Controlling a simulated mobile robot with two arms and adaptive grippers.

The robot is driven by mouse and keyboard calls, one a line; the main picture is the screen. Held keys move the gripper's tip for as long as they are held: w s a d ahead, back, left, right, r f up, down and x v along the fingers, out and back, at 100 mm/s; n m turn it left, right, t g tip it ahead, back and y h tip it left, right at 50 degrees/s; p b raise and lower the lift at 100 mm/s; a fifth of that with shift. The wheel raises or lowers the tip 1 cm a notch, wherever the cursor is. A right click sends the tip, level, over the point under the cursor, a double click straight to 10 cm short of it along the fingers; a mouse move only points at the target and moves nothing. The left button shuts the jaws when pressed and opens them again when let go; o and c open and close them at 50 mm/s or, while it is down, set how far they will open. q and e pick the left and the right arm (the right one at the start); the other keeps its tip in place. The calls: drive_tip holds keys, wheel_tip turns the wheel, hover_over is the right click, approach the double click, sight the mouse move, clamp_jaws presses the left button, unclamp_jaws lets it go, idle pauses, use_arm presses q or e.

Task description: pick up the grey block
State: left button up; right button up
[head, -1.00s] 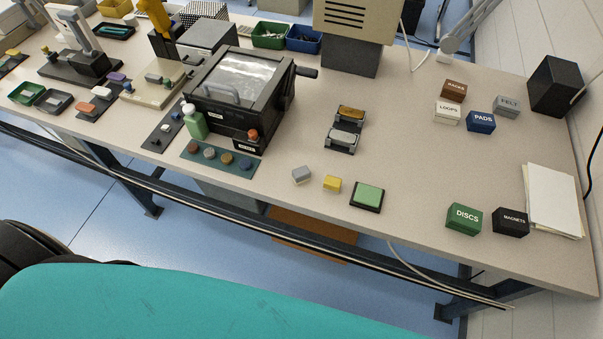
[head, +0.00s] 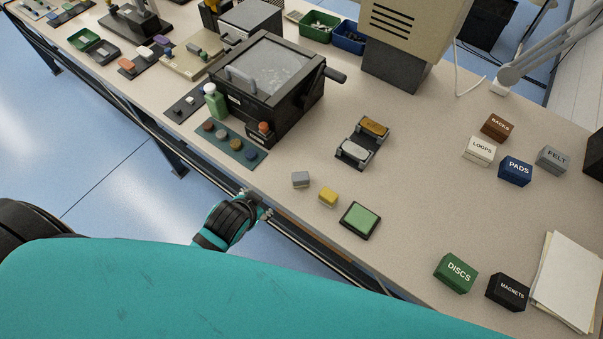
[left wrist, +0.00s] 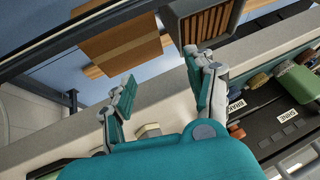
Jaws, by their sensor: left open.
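The small grey block (head: 300,180) sits on the table near its front edge, left of the yellow block (head: 328,196) in the head view. My left gripper (head: 257,203) is at the table's front edge, to the left of the grey block and nearer to me, apart from it. In the left wrist view its two fingers (left wrist: 160,80) are spread with nothing between them. A small pale block (left wrist: 148,130), which looks like the grey one, shows low in that view, partly hidden by the gripper. My right gripper is not in view.
A black press (head: 265,90) stands behind, with a green bottle (head: 215,102) and a strip of coloured knobs (head: 232,145) beside it. A green pad (head: 360,221) lies right of the yellow block. Labelled boxes, including green DISCS (head: 456,273), stand farther right. The table between is clear.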

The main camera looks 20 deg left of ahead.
use_arm(q)
drive_tip(key=w+d+r+m+t+h, duration=0.1)
drive_tip(key=w+r+m+t, duration=0.2)
drive_tip(key=w+r+t, duration=0.5)
drive_tip(key=w+d+r+m+t, duration=0.1)
drive_tip(key=w+r+m, duration=0.35)
drive_tip(key=r, duration=0.75)
drive_tip(key=d+r+m+h, duration=1.2)
drive_tip(key=r+m+h, duration=0.2)
drive_tip(key=r+m, duration=0.15)
drive_tip(key=s+d+f+m+g+h, duration=0.3)
drive_tip(key=s+d+m+g, duration=0.2)
drive_tip(key=m+g, duration=0.6)
drive_tip(key=m+g+y, duration=0.3)
drive_tip(key=m+y, duration=0.8)
drive_tip(key=y, duration=0.2)
approach(298, 176)
drive_tip(key=p+x, duration=0.4)
drive_tip(key=x, duration=0.1)
drive_tip(key=shift+a, duration=0.1)
drive_tip(key=p+x, duration=0.2)
drive_tip(key=x, duration=0.2)
drive_tip(key=shift+d+f, duration=0.3)
drive_tip(key=shift+d, duration=0.05)
drive_tip(key=shift+f, duration=0.3)
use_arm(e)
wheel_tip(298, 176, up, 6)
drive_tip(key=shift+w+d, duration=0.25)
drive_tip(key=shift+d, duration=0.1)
